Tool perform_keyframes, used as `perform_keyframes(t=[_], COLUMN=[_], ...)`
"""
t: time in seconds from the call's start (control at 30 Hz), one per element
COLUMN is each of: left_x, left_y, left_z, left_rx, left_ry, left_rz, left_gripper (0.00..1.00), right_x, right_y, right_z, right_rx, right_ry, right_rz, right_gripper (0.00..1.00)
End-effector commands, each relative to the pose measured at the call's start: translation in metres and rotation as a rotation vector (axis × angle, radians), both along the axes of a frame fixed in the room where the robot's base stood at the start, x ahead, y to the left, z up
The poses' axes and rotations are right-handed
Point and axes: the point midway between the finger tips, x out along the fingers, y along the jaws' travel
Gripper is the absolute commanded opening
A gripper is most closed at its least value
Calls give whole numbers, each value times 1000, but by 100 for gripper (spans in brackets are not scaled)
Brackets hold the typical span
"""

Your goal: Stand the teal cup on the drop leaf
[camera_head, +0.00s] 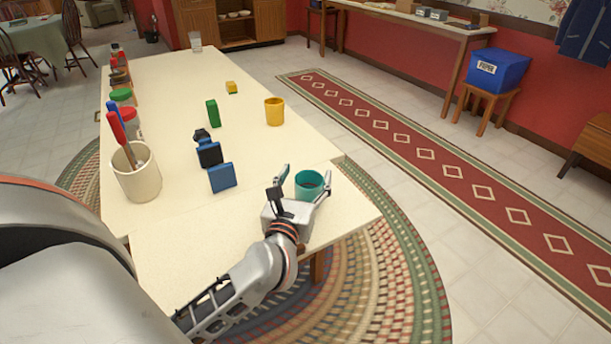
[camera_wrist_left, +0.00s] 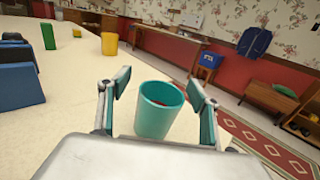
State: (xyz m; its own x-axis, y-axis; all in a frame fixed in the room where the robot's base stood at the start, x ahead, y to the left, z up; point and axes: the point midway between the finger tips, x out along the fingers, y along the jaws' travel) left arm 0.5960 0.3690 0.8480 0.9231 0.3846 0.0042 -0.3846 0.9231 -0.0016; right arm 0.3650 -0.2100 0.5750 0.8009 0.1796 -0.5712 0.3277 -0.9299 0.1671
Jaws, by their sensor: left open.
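The teal cup (camera_head: 309,186) appears to stand upright on the drop leaf (camera_head: 185,275), the near section of the cream table, close to its right end and the seam. My left gripper (camera_head: 305,178) is open, with one finger on each side of the cup. In the left wrist view the cup (camera_wrist_left: 158,112) sits between the spread fingers, with small gaps visible at both sides. My right gripper is not in view.
Blue blocks (camera_head: 222,177), a green block (camera_head: 212,113) and a yellow cup (camera_head: 274,111) stand on the main tabletop (camera_head: 170,85). A cream crock (camera_head: 137,172) with utensils is at the left edge. The leaf's left part is clear.

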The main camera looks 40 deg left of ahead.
Motion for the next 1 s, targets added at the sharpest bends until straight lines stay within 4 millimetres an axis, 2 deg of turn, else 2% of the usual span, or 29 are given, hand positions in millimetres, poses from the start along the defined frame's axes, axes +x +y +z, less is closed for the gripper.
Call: perform_keyframes(t=[0.2, 0.4, 0.67, 0.77, 0.83, 0.93, 1.0], left_x=[-46, -79, -98, -102, -104, -110, -114], left_y=[-19, -33, -41, -45, -54, -82, -109], left_z=[-5, -5, -2, 6, 15, 19, 11], left_rx=[-4, -2, 30, 193, 407, 826, 1149], left_ry=[9, 9, 5, 3, 6, 28, 54], left_rz=[-1, 0, -2, -14, -32, -78, -123], left_gripper=[63, 63, 63, 63, 63, 63, 63], right_x=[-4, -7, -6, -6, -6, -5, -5], right_y=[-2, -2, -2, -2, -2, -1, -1], right_z=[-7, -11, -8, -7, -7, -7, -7], right_rx=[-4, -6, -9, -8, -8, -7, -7], right_ry=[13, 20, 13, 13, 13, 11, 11], right_rz=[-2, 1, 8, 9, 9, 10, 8], right_gripper=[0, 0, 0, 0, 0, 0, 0])
